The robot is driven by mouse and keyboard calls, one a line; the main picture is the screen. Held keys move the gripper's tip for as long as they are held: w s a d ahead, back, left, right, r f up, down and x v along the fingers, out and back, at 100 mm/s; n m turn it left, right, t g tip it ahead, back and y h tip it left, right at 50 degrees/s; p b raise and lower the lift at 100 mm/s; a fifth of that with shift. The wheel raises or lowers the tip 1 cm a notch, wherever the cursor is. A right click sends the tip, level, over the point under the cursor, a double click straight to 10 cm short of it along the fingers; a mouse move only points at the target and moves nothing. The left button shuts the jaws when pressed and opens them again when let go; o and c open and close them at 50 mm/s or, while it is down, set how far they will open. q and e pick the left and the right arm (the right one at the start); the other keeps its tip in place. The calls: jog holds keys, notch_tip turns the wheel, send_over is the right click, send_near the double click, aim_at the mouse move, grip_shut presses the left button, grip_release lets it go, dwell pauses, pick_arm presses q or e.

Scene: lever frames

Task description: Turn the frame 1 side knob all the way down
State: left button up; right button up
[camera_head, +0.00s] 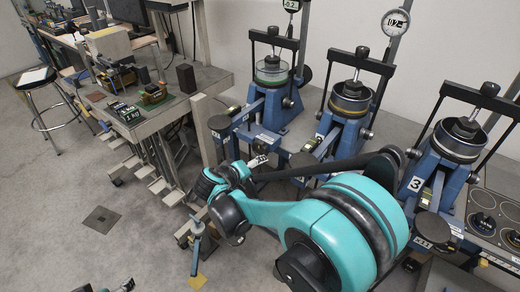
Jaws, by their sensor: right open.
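Frame 1 (272,108) is the leftmost of three blue lever frames along the back wall, with a clear cup and a black crossbar on top. A small round side knob (288,102) shows on its right side; its exact setting is too small to read. My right gripper (193,246) hangs over the floor in front of the bench, well left of and nearer than frame 1. It is open, empty and apart from the knob. A small part of my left gripper (122,286) shows at the bottom edge; its jaws are not clear.
Frame 2 (346,105) and frame 3 (436,165) stand to the right. My teal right arm crosses before them. A workbench (150,115) with a 1 kg weight (127,112) is at left. A stool (35,80) stands far left. The left floor is mostly clear.

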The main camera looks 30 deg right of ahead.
aim_at(259, 151)
jog(key=w+f+m+t+h, duration=0.1)
jog(key=w+f+m+h, duration=0.1)
jog(key=w+f+h, duration=0.35)
jog(key=shift+h, duration=0.85)
jog(key=x, duration=0.3)
jog(key=r+x, duration=0.1)
jog(key=x, duration=0.2)
jog(key=w+x, duration=0.1)
jog(key=x, duration=0.2)
jog(key=shift+w+d+r, duration=0.15)
jog(key=shift+w+d, duration=0.15)
jog(key=shift+d, duration=0.2)
jog(key=shift+c, duration=0.6)
jog(key=shift+a, duration=0.1)
jog(key=c, duration=1.4)
